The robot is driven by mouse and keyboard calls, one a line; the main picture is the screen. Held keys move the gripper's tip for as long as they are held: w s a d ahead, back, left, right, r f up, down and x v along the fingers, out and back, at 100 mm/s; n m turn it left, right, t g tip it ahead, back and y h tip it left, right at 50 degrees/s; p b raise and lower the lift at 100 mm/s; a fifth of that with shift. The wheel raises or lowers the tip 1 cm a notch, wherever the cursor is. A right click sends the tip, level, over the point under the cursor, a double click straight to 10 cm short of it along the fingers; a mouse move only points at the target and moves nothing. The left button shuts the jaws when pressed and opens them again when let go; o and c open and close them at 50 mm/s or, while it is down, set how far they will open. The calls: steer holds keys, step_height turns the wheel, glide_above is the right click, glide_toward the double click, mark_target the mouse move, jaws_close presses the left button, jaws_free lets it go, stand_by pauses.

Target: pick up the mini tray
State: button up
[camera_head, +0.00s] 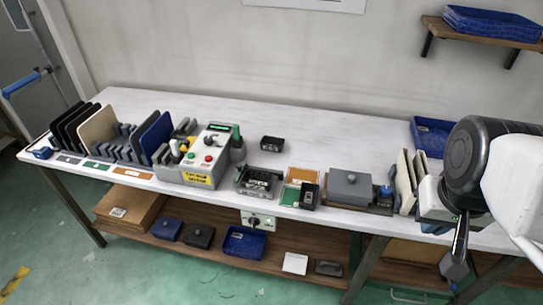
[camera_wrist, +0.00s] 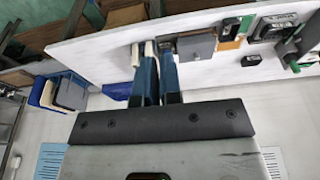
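No object is plainly marked as the mini tray. A small black tray-like item (camera_head: 272,143) lies alone on the white table, right of the control box, and also shows in the wrist view (camera_wrist: 250,60). A small blue item (camera_head: 41,153) sits at the table's left end. My gripper (camera_head: 455,268) hangs at the right, by the table's front edge, far from both. In the wrist view its two blue fingers (camera_wrist: 159,72) stand apart with a narrow gap and nothing seen between them. Cream panels (camera_wrist: 137,54) show just beyond the fingertips.
Upright panels in a rack (camera_head: 128,140) and a control box (camera_head: 212,155) fill the table's left. A grey lidded box (camera_head: 350,186) stands beside cream panels (camera_head: 404,180) near my arm. A blue tray (camera_head: 428,128) lies behind. The table's back middle is clear.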

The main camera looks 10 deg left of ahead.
steer(key=o, duration=0.5)
steer(key=w+a+f+n, duration=0.3)
steer(key=w+a+n, duration=0.2)
steer(key=w+a, duration=0.35)
steer(key=w+a+f+n, duration=0.3)
steer(key=w+a+n, duration=0.2)
steer(key=w+a, duration=0.4)
steer(key=w+a+f+n, duration=0.2)
steer(key=a+f, duration=0.3)
steer(key=a, duration=0.2)
steer(key=w+a+f+n+g, duration=0.1)
steer(key=w+a+f+n, duration=0.2)
steer(key=a, duration=0.4)
steer(key=w+a+f+n, duration=0.3)
steer(key=a+f, duration=0.3)
steer(key=a, duration=0.1)
steer(key=shift+a+f, duration=0.25)
steer(key=shift+f, duration=0.05)
steer(key=shift+f, duration=0.1)
